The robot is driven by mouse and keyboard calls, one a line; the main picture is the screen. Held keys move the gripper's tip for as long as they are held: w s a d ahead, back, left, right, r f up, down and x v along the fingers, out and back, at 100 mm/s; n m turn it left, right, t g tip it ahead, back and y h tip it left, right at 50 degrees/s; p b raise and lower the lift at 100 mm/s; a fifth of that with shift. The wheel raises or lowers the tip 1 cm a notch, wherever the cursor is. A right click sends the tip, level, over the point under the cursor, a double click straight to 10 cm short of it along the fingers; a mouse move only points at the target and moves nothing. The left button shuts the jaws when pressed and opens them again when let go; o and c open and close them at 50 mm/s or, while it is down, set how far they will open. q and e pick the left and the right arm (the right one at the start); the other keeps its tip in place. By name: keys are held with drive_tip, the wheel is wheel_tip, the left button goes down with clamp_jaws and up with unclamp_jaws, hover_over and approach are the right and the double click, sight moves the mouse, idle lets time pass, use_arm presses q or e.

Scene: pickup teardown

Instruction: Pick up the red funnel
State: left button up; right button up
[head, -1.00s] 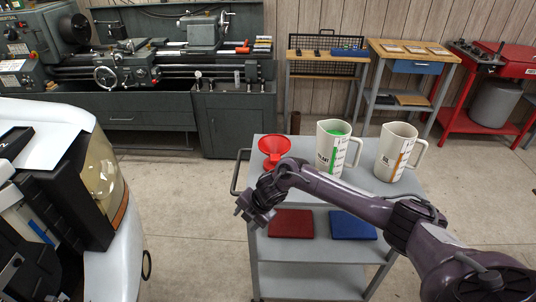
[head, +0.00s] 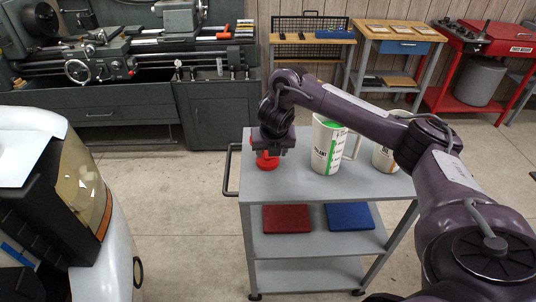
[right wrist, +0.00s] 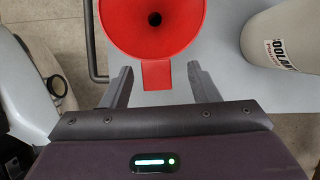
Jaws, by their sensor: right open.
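The red funnel (head: 266,161) stands on the top shelf of the grey cart, near its left end. My right gripper (head: 268,149) is above it and hides most of it in the head view. In the right wrist view the funnel (right wrist: 152,22) shows its wide bowl and dark centre hole, with a flat red tab pointing towards me. My right gripper (right wrist: 163,80) is open, with its two fingers apart on either side of the tab and nothing clamped between them. My left gripper is not in view.
The grey cart (head: 290,185) also holds a white jug with a green stripe (head: 325,150) close right of the funnel, and another white jug (head: 385,158) partly behind my arm. A red case (head: 286,219) and a blue case (head: 349,217) lie on the middle shelf. A vehicle (head: 95,250) stands left.

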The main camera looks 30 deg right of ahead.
drive_tip(key=shift+p+x, duration=0.6)
drive_tip(key=shift+x, duration=0.2)
drive_tip(key=shift+w+d+f, duration=0.1)
drive_tip(key=shift+w+f, duration=0.65)
drive_tip(key=shift+f, duration=0.35)
drive_tip(key=shift+s, duration=0.15)
drive_tip(key=shift+c, duration=1.2)
drive_tip(key=c, duration=0.8)
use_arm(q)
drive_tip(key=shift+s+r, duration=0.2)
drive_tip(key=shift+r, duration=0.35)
